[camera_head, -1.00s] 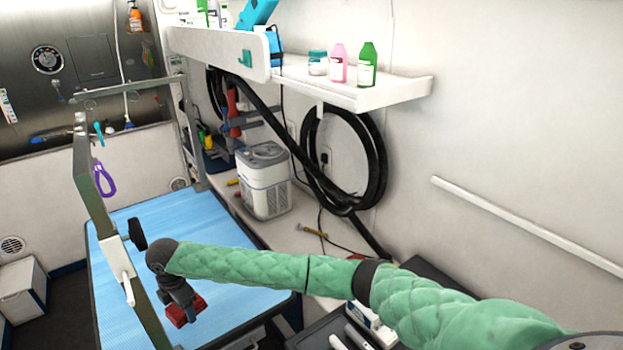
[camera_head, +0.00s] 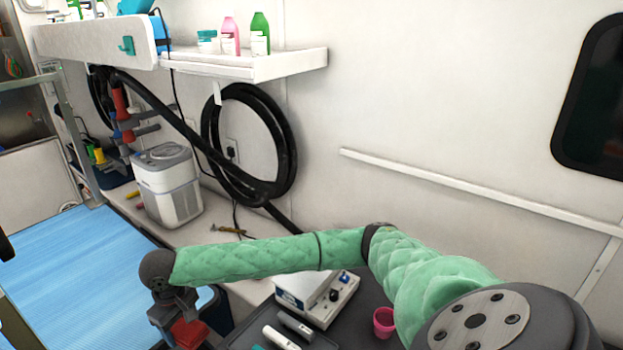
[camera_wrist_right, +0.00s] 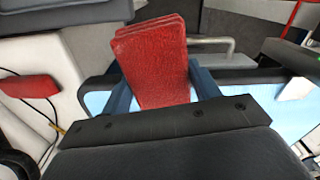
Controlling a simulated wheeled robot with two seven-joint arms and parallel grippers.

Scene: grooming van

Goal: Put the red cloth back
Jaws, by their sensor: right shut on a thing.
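The red cloth (camera_head: 188,333) is a folded block. It is held between the fingers of my right gripper (camera_head: 180,318), which points down by the near right edge of the blue table. In the right wrist view the folded red cloth (camera_wrist_right: 153,62) sticks out beyond the two blue-grey fingers of the gripper (camera_wrist_right: 162,92), with its layered edge showing. My left gripper is in neither view.
The blue grooming table (camera_head: 75,255) is at left. A dark cart top (camera_head: 350,318) to the right holds a white device (camera_head: 318,300), clippers (camera_head: 281,338) and a pink cup (camera_head: 384,322). A counter with a white canister (camera_head: 168,186) runs along the wall. A red object (camera_wrist_right: 30,86) shows in the wrist view.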

